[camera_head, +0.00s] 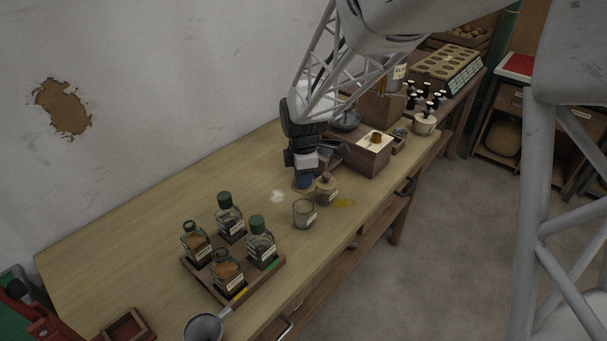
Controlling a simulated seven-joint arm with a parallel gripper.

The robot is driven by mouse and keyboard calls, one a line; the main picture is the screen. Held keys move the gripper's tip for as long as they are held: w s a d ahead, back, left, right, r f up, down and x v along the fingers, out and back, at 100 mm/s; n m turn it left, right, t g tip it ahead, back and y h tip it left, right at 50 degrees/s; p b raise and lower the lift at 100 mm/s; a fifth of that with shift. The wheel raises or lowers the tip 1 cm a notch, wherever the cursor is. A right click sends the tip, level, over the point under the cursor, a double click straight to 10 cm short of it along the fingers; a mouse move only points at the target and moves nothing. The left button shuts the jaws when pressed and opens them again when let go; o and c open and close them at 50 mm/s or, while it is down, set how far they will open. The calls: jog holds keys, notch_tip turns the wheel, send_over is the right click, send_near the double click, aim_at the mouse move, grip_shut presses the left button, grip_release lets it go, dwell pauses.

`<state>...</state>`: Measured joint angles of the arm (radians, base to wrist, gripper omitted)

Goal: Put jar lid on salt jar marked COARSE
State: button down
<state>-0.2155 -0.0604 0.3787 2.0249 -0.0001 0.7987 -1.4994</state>
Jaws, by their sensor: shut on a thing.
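My gripper (304,170) points down over the middle of the workbench, shut on a small dark blue thing (305,182). This may be the jar lid, but it is mostly hidden by the gripper. An open-looking clear glass jar (303,213) with a pale label stands in front of the gripper. A small tan jar (326,188) with a knobbed top and a label stands just right of the gripper. The labels are too small to read, so I cannot tell which jar is marked COARSE.
A wooden tray (263,284) at front left holds several labelled glass bottles. A metal pan or scoop (204,327) lies at the front edge. A wooden box (371,162) stands behind right.

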jog(key=shift+f, duration=0.1)
jog(key=shift+f, duration=2.95)
jog(key=shift+f, duration=0.95)
dwell(1.7)
jog(key=shift+c, duration=2.4)
grip_release()
jog(key=shift+r, duration=0.2)
jog(key=shift+r, duration=3.3)
